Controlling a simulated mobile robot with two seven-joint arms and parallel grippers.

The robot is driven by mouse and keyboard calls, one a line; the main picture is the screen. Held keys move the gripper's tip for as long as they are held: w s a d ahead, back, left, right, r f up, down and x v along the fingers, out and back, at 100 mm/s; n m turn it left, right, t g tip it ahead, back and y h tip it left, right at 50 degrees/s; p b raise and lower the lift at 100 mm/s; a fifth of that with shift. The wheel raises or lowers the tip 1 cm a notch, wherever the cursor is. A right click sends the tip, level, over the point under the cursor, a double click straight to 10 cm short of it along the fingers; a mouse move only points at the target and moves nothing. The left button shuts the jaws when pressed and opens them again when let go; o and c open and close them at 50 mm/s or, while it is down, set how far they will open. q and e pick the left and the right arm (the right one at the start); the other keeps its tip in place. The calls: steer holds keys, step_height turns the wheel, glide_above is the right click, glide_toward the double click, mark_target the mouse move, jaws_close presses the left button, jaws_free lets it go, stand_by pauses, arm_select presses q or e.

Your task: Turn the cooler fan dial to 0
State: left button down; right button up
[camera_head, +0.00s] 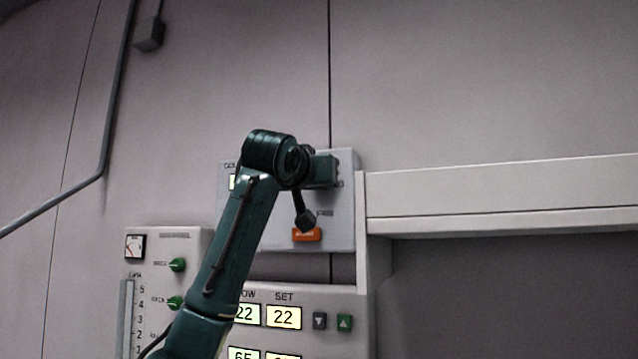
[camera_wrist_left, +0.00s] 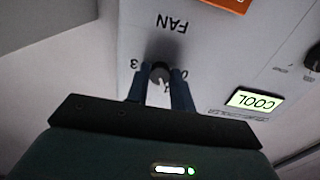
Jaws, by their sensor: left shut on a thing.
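The fan dial (camera_wrist_left: 160,70) is a small dark round knob on a pale panel, under the upside-down word FAN in the left wrist view. The digit 3 shows on its left; a partly hidden 0 shows on its right. A light pointer mark faces down in that picture, and I cannot read its exact setting. My left gripper (camera_wrist_left: 160,82) is shut on the dial, one finger on each side. In the head view my left gripper (camera_head: 330,171) is against the upper panel (camera_head: 341,235), and the dial is hidden behind it. My right gripper is not in view.
An orange button (camera_head: 307,235) is below the gripper on the same panel. A lit COOL display (camera_wrist_left: 253,101) and another dark knob (camera_wrist_left: 314,60) are beside the fan dial. A lower panel has green knobs (camera_head: 177,264) and number displays (camera_head: 284,317). A pale ledge (camera_head: 500,190) juts at right.

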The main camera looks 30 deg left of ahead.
arm_select(q)
steer(key=shift+n, duration=0.3)
steer(key=n+b, duration=0.1)
steer(key=n, duration=1)
steer(key=shift+r, duration=0.1)
steer(key=shift+n, duration=0.3)
steer(key=c, duration=1.2)
jaws_free()
